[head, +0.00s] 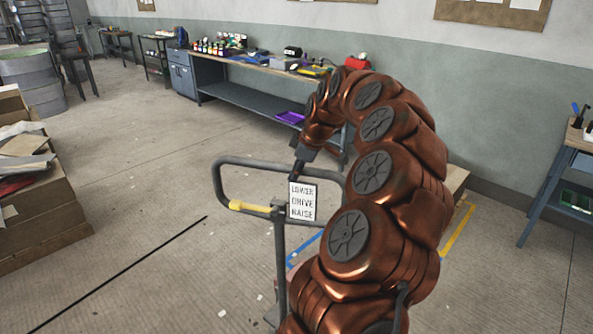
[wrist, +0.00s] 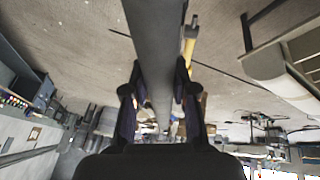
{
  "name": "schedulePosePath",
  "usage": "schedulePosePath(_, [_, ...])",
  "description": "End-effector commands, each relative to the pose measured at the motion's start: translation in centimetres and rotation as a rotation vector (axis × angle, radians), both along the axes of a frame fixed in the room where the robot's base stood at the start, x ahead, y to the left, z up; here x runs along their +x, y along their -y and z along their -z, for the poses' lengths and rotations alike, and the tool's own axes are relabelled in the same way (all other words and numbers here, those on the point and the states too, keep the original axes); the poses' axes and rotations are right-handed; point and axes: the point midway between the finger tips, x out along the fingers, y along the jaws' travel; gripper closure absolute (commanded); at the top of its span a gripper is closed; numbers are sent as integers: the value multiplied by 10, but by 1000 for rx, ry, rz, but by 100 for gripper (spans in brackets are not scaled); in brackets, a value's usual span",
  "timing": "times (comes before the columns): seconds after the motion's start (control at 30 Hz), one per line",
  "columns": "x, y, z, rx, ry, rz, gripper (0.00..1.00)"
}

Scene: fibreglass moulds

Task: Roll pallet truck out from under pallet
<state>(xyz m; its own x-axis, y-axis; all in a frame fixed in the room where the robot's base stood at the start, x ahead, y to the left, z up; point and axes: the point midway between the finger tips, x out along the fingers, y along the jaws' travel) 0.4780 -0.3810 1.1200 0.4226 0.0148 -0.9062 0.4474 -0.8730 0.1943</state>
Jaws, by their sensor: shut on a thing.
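The pallet truck's grey loop handle (head: 219,190) stands upright in the middle of the head view. It has a yellow lever (head: 250,208) and a sign (head: 302,202) reading LOWER, DRIVE, RAISE. My gripper (head: 297,175) is shut on the handle's top bar, just above the sign. In the wrist view, the grey bar (wrist: 154,35) runs between the two dark fingers of my gripper (wrist: 160,95), and the yellow lever (wrist: 189,45) shows beside it. My arm hides most of the truck's body and forks. A light wooden edge, perhaps the pallet, shows (head: 459,181) behind my arm.
Blue tape (head: 305,248) and yellow tape (head: 458,230) mark the floor. Stacked boxes (head: 35,205) stand at left, a long workbench (head: 255,95) along the back wall, another table (head: 548,190) at right. A thin black line (head: 120,273) crosses open floor left of the handle.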

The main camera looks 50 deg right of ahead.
Motion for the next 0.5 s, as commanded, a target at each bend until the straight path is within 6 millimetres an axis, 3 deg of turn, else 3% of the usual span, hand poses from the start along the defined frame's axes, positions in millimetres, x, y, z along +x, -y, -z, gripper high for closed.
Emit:
schedulePosePath(0.23, [0, -4, 3, -3, 1, -2, 100])
schedulePosePath(0.5, [-1, -37, 8, -21, 2, -8, 100])
